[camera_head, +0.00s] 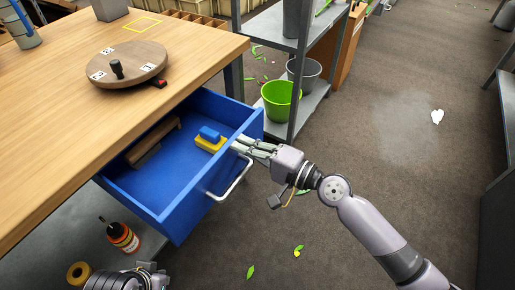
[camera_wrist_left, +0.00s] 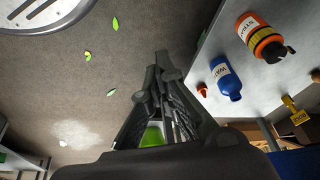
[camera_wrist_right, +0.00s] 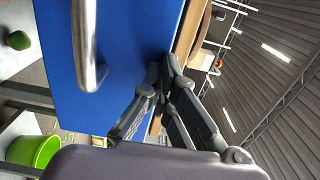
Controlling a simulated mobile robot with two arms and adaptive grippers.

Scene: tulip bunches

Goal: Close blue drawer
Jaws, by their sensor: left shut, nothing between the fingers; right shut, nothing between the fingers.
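The blue drawer (camera_head: 165,205) is pulled out from under the wooden tabletop. Its front carries a silver handle (camera_head: 232,182), which also shows in the right wrist view (camera_wrist_right: 85,45). My right gripper (camera_head: 240,146) is shut and empty at the drawer front, beside the handle. In the right wrist view its fingertips (camera_wrist_right: 160,72) are close against the blue front (camera_wrist_right: 135,30); I cannot tell whether they touch. My left gripper (camera_wrist_left: 160,62) is shut and empty, low by the lower shelf; only part of it shows at the bottom of the head view.
The drawer holds a yellow and blue block (camera_head: 210,139) and a brown wooden item (camera_head: 152,142). A round wooden board (camera_head: 128,62) lies on the tabletop (camera_head: 60,125). An orange bottle (camera_head: 123,238) stands on the lower shelf. A green bucket (camera_head: 280,100) stands behind the drawer.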

